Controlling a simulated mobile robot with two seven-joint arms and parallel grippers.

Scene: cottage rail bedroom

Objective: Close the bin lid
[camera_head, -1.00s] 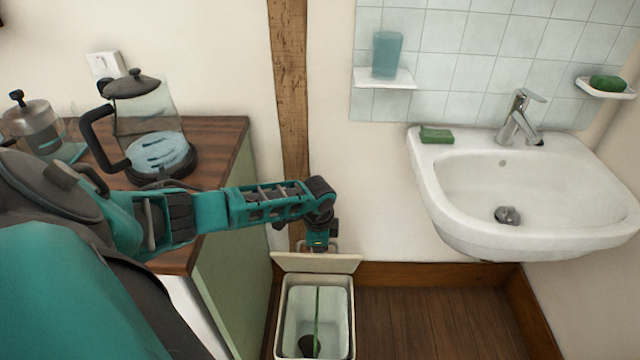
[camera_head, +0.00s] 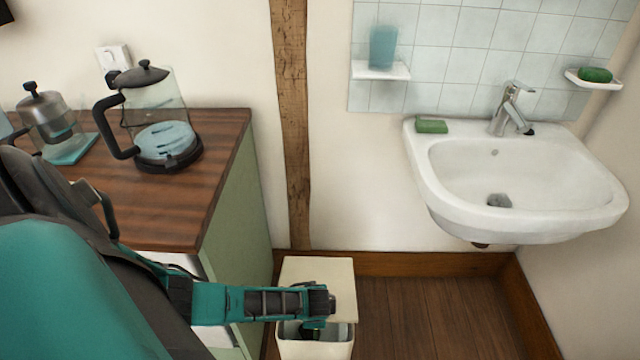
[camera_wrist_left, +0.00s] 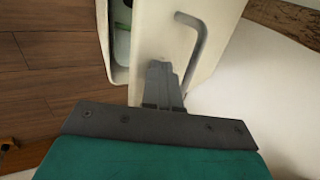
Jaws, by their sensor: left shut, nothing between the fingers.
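The bin (camera_head: 312,350) is a cream box on the floor beside the counter. Its cream lid (camera_head: 315,272) is tilted forward over the rear of the bin, and a dark gap shows at the front. In the left wrist view the lid (camera_wrist_left: 165,35) fills the upper middle, with a grey bent bar (camera_wrist_left: 192,50) beside it. My left gripper (camera_wrist_left: 162,72) is shut and empty, its fingertips at the lid's face; contact is hard to tell. In the head view my left arm crosses in front of the bin and hides part of it. My right gripper is not in view.
A wooden-topped counter (camera_head: 215,190) stands left of the bin, carrying a glass coffee jug (camera_head: 150,110). A white sink (camera_head: 530,225) hangs on the wall to the right. The wooden floor (camera_head: 430,310) right of the bin is clear.

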